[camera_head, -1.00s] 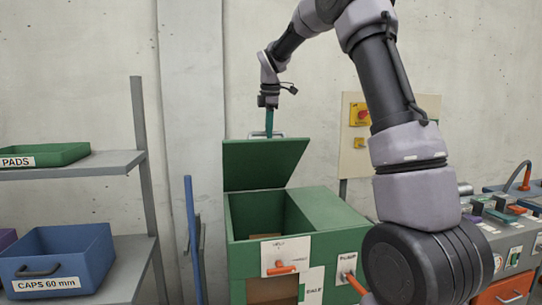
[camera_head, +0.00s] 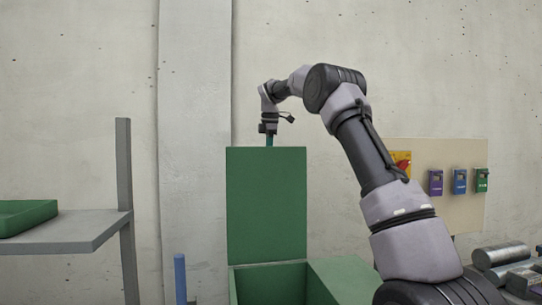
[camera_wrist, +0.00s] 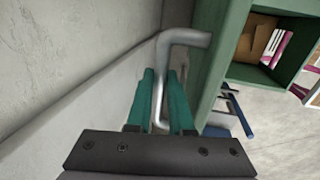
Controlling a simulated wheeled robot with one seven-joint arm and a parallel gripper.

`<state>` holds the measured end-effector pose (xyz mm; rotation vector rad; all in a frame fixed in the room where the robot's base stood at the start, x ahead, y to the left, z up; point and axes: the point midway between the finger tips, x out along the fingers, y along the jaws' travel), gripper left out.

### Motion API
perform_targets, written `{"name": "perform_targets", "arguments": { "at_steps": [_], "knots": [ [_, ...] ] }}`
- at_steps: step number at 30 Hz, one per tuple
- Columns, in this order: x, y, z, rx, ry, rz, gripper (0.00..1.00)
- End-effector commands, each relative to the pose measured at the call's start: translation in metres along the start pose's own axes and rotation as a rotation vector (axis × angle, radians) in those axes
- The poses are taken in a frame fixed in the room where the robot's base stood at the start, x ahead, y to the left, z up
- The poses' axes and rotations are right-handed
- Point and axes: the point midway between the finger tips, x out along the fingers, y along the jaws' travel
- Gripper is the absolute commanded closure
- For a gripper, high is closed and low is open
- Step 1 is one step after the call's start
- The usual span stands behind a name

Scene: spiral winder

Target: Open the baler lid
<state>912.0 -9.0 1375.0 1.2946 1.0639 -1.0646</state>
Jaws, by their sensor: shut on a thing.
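The green baler (camera_head: 345,282) stands below my arm with its green lid (camera_head: 267,205) raised about upright at the back of the opening. The lid's metal handle (camera_wrist: 183,38) shows in the wrist view as a bent grey bar. My gripper (camera_wrist: 166,85) has teal fingers shut on this handle, one on each side of the bar. In the head view my gripper (camera_head: 269,141) is at the lid's top edge, and the lid hides the fingertips and the handle.
A grey shelf (camera_head: 75,238) with a green tray (camera_head: 28,216) stands at the left. A blue post (camera_head: 180,278) is left of the baler. A panel with a yellow-red switch (camera_head: 401,163) and several coloured boxes is at the right. A concrete wall is close behind.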

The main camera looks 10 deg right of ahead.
Motion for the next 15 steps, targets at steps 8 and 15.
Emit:
{"name": "perform_targets", "arguments": {
  "at_steps": [8, 15],
  "knots": [
    [0.014, 0.027, 0.001, 0.003, -0.001, -0.001, 1.0],
    [0.017, 0.034, 0.001, 0.001, 0.0, 0.001, 1.0]
  ]
}}
